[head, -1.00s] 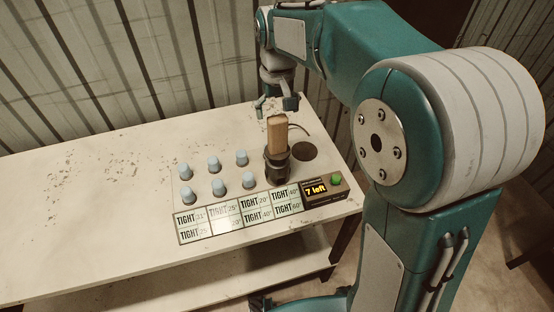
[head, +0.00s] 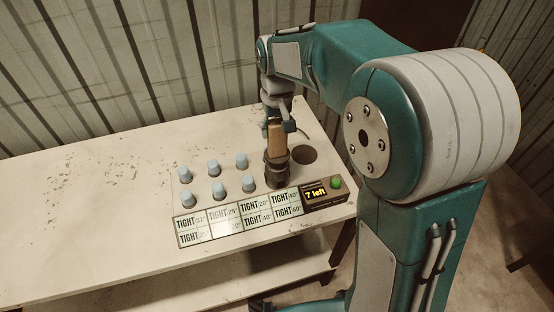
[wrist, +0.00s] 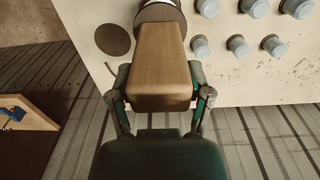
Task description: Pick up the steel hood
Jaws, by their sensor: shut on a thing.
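The steel hood (head: 276,172) is a dark upright cylinder with a tall wooden handle (head: 275,139) on top. It stands on the white table, and I see no gap under it. My gripper (head: 280,127) is above it, pointing down, and is shut on the wooden handle. In the wrist view the handle (wrist: 160,62) lies between the two fingers of my gripper (wrist: 158,84), one on each side. Only a part of the steel hood (wrist: 160,12) shows there, at the top edge.
A dark round hole or disc (head: 303,155) lies right of the hood. Several pale blue caps (head: 220,189) stand to its left. The table's left side is clear.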

